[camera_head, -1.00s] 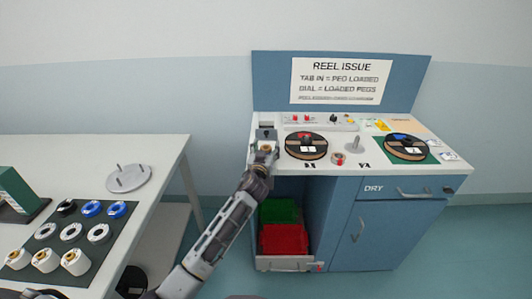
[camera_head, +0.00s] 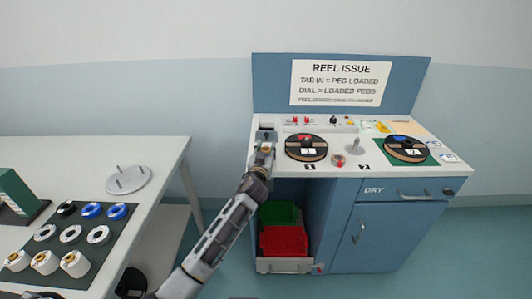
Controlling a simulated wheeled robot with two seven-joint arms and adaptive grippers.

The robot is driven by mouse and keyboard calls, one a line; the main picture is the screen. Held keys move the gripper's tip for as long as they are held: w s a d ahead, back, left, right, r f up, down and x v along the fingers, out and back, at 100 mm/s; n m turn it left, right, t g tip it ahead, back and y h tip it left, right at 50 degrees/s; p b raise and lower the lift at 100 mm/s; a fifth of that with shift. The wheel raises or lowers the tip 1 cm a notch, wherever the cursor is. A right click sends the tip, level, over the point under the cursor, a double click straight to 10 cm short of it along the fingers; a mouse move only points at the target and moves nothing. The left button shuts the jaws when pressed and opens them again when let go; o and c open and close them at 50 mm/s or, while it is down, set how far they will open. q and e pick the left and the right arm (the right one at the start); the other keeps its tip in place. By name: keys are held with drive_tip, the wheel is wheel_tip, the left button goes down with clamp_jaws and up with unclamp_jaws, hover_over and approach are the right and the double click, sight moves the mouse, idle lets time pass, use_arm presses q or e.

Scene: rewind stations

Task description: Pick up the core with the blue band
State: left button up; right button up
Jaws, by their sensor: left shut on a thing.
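My left gripper (camera_head: 265,150) is at the left front corner of the reel issue counter, just before a small grey block (camera_head: 266,135). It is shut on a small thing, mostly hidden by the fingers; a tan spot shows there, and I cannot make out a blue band. A small core with a red band (camera_head: 338,160) stands on the counter between two reels. Blue-topped rolls (camera_head: 91,210) and (camera_head: 117,211) lie on the dark mat at left; I cannot tell if either is a core. My right gripper is not in view.
A reel with a red hub (camera_head: 306,148) and a reel with a blue mark (camera_head: 406,149) lie on the counter, a grey post (camera_head: 355,146) between them. Green (camera_head: 278,213) and red (camera_head: 283,240) bins sit below. The left table (camera_head: 150,160) holds a grey disc (camera_head: 128,179).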

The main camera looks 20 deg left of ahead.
use_arm(q)
drive_tip(key=shift+r, duration=0.1)
drive_tip(key=shift+r, duration=0.75)
wheel_tip(320, 180, up, 8)
drive_tip(key=p, duration=0.2)
drive_tip(key=shift+r, duration=0.2)
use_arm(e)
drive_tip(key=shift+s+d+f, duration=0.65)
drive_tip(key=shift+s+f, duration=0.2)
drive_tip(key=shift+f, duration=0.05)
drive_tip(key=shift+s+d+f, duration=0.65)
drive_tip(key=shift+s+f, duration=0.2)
